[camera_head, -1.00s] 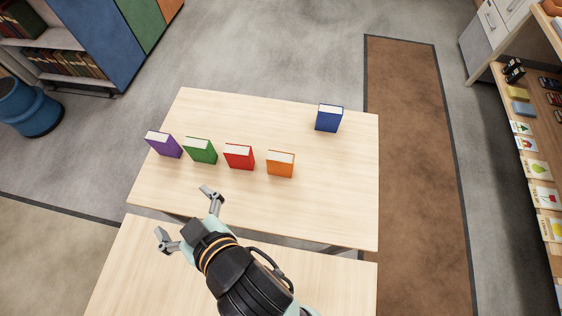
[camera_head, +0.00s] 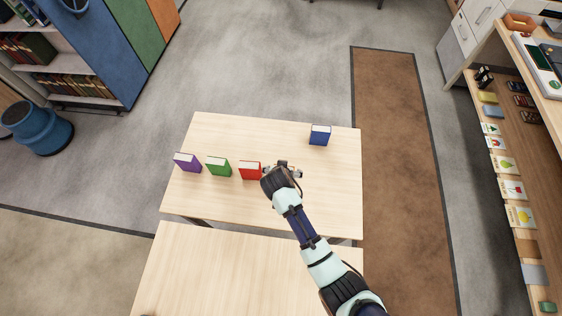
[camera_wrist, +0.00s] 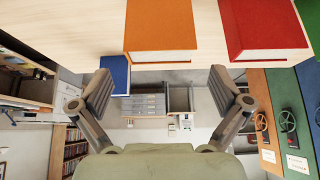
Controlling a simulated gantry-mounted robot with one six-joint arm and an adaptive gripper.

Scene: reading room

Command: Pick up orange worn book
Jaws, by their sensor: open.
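The orange book (camera_wrist: 160,26) stands upright on the wooden table and shows at the top of the wrist view, centred ahead of the gap between my fingers. In the head view it is hidden behind my gripper and wrist. My gripper (camera_wrist: 161,88) is open and empty, with one finger on each side of the gap, apart from the book. In the head view my gripper (camera_head: 284,168) is just right of the red book (camera_head: 249,171). The red book also shows in the wrist view (camera_wrist: 262,27), right of the orange one.
A green book (camera_head: 218,167) and a purple book (camera_head: 187,162) stand farther left in the row. A blue book (camera_head: 320,135) stands at the back right of the table (camera_head: 265,132). The right part of the table is clear. A second table (camera_head: 220,270) stands in front.

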